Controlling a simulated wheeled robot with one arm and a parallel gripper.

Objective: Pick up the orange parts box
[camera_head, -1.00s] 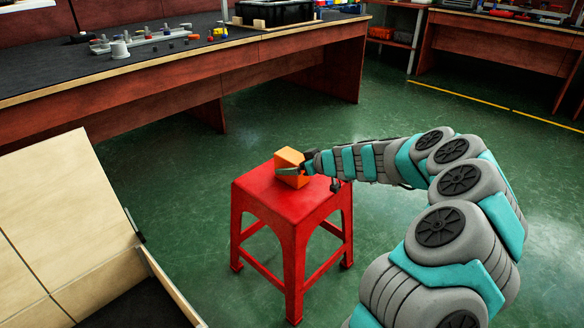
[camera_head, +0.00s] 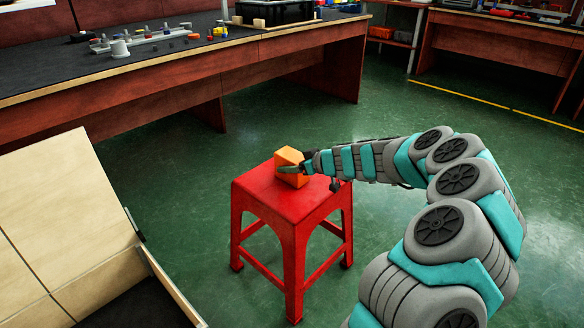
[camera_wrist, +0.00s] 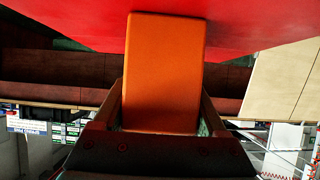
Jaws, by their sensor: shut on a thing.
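The orange parts box (camera_head: 290,158) is at the red stool (camera_head: 262,190), over the middle of its seat. I cannot tell whether its base still touches the seat. My gripper (camera_head: 293,169) reaches in from the right and is shut on the box, with a finger across its near side. In the wrist view the box (camera_wrist: 163,72) fills the middle between the two fingers (camera_wrist: 160,115), and the red seat (camera_wrist: 230,25) shows behind it. The far finger is mostly hidden in the head view.
A long workbench (camera_head: 160,80) with small parts and a black bin (camera_head: 275,12) stands behind. A pale wooden panel (camera_head: 70,215) is at the left. Green floor around the stool is clear.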

